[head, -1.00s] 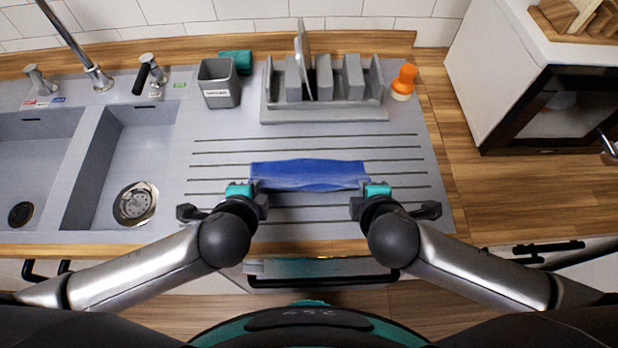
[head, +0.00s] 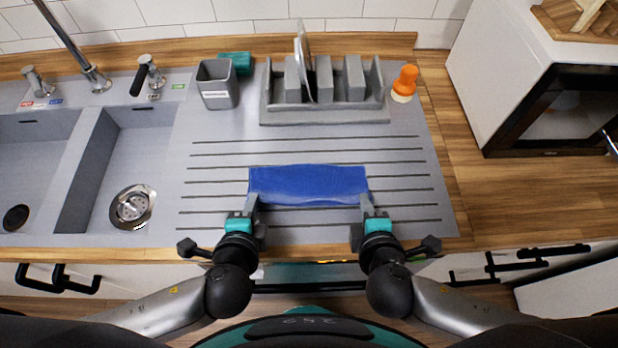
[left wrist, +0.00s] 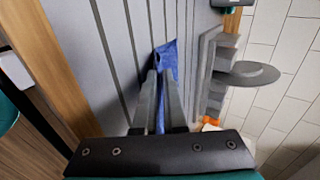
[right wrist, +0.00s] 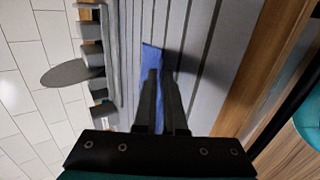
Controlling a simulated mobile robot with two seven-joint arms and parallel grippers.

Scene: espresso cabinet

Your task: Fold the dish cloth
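The blue dish cloth (head: 308,184) lies as a wide, short strip on the ribbed grey drainboard, its long sides running left to right. My left gripper (head: 252,203) is at its front left corner and my right gripper (head: 365,203) at its front right corner. In the left wrist view the fingers (left wrist: 160,74) are close together with blue cloth (left wrist: 168,55) between and beyond them. In the right wrist view the fingers (right wrist: 158,74) are also close together on the cloth (right wrist: 150,55). Both look shut on it. The pinched edges are partly hidden by the fingers.
A grey dish rack (head: 325,105) with a plate stands behind the cloth. A grey holder (head: 218,88) and an orange-capped bottle (head: 404,84) flank it. The sink (head: 120,170) is at left. The drainboard around the cloth is clear.

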